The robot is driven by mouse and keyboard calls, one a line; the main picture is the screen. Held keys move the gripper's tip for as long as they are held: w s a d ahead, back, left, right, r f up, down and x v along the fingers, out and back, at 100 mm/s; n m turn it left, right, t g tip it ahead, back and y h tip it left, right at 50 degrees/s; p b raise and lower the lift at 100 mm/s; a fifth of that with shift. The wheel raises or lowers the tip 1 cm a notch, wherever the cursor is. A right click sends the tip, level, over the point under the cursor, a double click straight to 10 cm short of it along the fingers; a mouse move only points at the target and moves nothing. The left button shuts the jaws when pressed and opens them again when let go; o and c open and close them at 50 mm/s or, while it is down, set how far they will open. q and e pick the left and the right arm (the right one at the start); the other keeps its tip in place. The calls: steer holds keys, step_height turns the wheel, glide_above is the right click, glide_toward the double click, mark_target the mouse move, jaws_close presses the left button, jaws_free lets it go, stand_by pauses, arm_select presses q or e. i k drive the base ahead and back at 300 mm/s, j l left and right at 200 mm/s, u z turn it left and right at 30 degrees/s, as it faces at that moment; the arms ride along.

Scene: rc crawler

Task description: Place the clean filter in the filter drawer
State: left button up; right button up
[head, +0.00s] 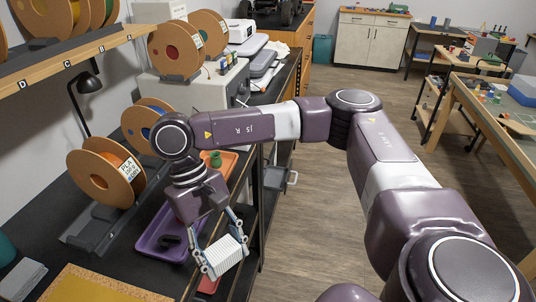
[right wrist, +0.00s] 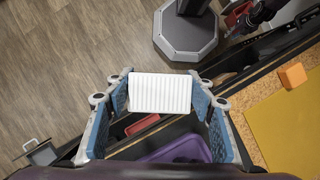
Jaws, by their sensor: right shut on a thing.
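The clean filter (head: 224,256) is a white pleated block. My right gripper (head: 222,254) is shut on it, with a finger on each side, in front of the bench near its edge. The right wrist view also shows the filter (right wrist: 160,93) between the blue-padded fingers of the right gripper (right wrist: 160,95). A small grey drawer-like part with a handle (head: 291,178) sticks out from the bench's right side. I cannot tell whether it is the filter drawer. My left gripper is not clearly visible.
A purple tray (head: 150,247) lies on the black bench beside the gripper. A yellow sheet (head: 95,287) is at the front. Spools (head: 105,174) stand at the left. An orange tray (head: 229,159) lies behind the wrist. The wooden floor (head: 310,225) right of the bench is open.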

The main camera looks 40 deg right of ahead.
mark_target(275, 179)
steer(key=i+l+u, duration=0.2)
steer(key=l, duration=1.05)
steer(key=l+u, duration=0.15)
steer(key=l, duration=1.1)
